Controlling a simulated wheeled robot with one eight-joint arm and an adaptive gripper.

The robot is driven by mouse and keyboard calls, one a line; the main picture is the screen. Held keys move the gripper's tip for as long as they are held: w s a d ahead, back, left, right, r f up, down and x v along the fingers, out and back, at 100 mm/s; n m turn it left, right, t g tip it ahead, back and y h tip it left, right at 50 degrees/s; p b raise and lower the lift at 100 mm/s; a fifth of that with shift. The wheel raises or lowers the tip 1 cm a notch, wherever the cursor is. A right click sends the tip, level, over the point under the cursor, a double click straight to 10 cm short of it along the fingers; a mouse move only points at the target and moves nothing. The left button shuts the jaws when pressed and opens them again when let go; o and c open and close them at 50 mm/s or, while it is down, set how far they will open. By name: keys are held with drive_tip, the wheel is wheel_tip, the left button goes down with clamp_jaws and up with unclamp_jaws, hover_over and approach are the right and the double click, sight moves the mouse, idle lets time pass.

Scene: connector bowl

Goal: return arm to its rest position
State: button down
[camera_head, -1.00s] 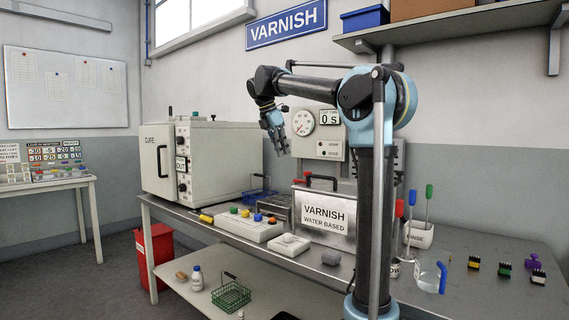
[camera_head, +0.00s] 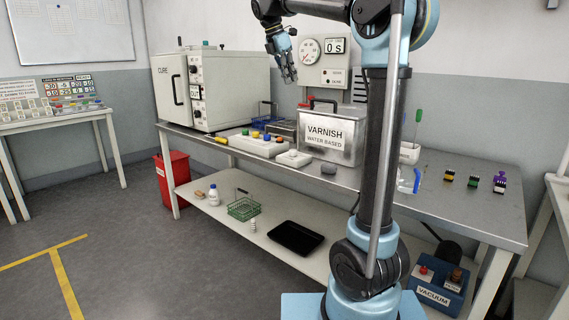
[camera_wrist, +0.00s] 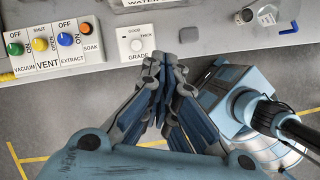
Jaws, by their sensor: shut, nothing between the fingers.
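My arm stands in front of the bench, bent at the elbow and reaching up and left. My gripper (camera_head: 290,78) hangs pointing down above the bench, up and left of the varnish tank (camera_head: 352,150). It is apart from everything there. In the wrist view my gripper (camera_wrist: 170,68) shows its blue and grey fingers closed together, with nothing seen between them. The fingertips appear just below the grade dial box (camera_wrist: 148,42) in that view, over the bench's front edge.
The cure oven (camera_head: 215,90) and button panel (camera_head: 258,146) stand on the bench (camera_head: 440,196) at left. Several small connectors (camera_head: 474,181) lie at right. Below are a green wire basket (camera_head: 244,208), black tray (camera_head: 296,238) and vacuum unit (camera_head: 440,285). A red bin (camera_head: 172,185) stands left. Floor at front left is clear.

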drive_tip(key=s+d+f+m+y, duration=0.1)
drive_tip(key=s+d+f+m, duration=0.6)
drive_tip(key=s+d+f, duration=0.25)
drive_tip(key=s+d+f+m+y, duration=0.1)
drive_tip(key=s+d+f+m, duration=0.1)
drive_tip(key=s+f+m, duration=0.3)
drive_tip(key=s+d+f+m+y, duration=0.1)
drive_tip(key=s+d+f+m, duration=0.2)
drive_tip(key=s+f, duration=0.9)
drive_tip(key=s+d+f+m, duration=0.2)
drive_tip(key=s+f+m, duration=0.6)
drive_tip(key=f, duration=0.8)
drive_tip(key=shift+s+d+f+m+y, duration=0.15)
drive_tip(key=shift+s+d+m+y, duration=0.15)
drive_tip(key=shift+s+d+y, duration=0.15)
drive_tip(key=shift+a, duration=0.1)
drive_tip(key=shift+w+f, duration=0.2)
drive_tip(key=shift+w, duration=0.2)
